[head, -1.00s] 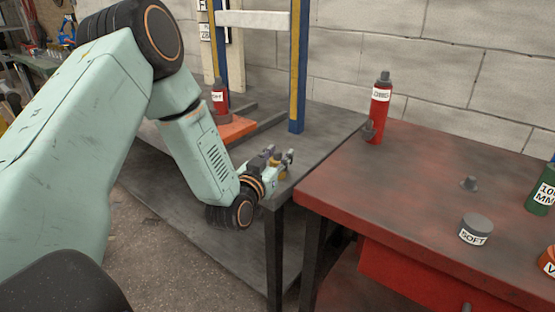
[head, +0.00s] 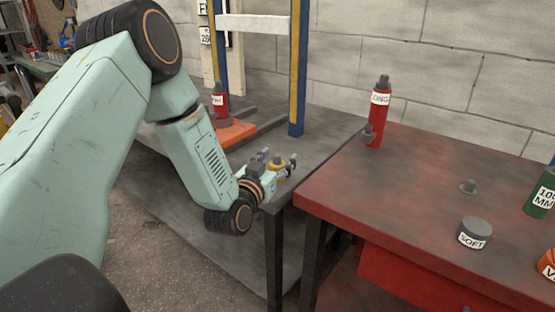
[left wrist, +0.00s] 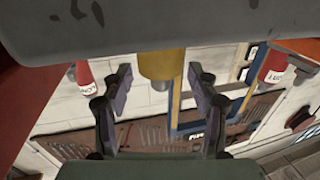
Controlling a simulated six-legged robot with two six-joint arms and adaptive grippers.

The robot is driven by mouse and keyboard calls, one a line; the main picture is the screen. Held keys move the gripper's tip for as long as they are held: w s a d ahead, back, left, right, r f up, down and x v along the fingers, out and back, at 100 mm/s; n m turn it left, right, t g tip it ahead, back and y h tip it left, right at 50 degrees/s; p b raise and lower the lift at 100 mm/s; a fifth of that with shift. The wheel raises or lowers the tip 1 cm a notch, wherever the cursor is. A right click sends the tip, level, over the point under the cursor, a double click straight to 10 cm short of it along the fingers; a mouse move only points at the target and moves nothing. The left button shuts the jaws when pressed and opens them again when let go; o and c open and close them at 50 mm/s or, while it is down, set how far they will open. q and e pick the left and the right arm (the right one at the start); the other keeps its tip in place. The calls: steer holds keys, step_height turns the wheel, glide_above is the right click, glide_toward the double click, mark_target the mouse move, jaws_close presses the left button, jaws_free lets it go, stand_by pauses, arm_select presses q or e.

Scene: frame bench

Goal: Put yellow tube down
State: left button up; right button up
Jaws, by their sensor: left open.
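The yellow tube (head: 278,168) stands on the grey bench (head: 330,138), near its front corner. In the left wrist view, which shows the scene upside down, the yellow tube (left wrist: 161,64) joins the grey bench top (left wrist: 150,25) and has a dark tip. My left gripper (head: 275,166) is low over the bench corner. In the left wrist view its open fingers (left wrist: 160,85) are on either side of the tube, with visible gaps. My right gripper is not in view.
A red LONG tube (head: 378,115) stands at the red table's (head: 400,190) back left edge. Another red tube (head: 220,101) stands by an orange plate (head: 236,133). A blue-yellow post (head: 298,70) rises behind the gripper. A grey SOFT cap (head: 475,232) sits on the red table.

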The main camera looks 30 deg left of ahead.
arm_select(q)
steer(key=s+d+p, duration=0.2)
steer(key=s+p, duration=0.1)
steer(key=s, duration=0.9)
steer(key=s+d+f+m+g+h, duration=0.1)
steer(key=s+d+f+g, duration=0.25)
steer(key=f, duration=0.25)
steer(key=s+d+f+g+h, duration=0.2)
steer(key=s+d+f+g, duration=0.15)
steer(key=f, duration=0.25)
steer(key=s+d+f+m+g+h, duration=0.1)
steer(key=s+d+f+g, duration=0.25)
steer(key=f, duration=0.25)
steer(key=s+f+g, duration=0.3)
steer(key=s, duration=0.5)
steer(key=s+f+g+y, duration=0.1)
steer(key=s+f+g, duration=0.2)
steer(key=s, duration=0.6)
steer(key=shift+s+d+n+g, duration=0.3)
steer(key=shift+d+g, duration=0.05)
steer(key=shift+g, duration=0.3)
steer(key=shift+w+f, duration=0.1)
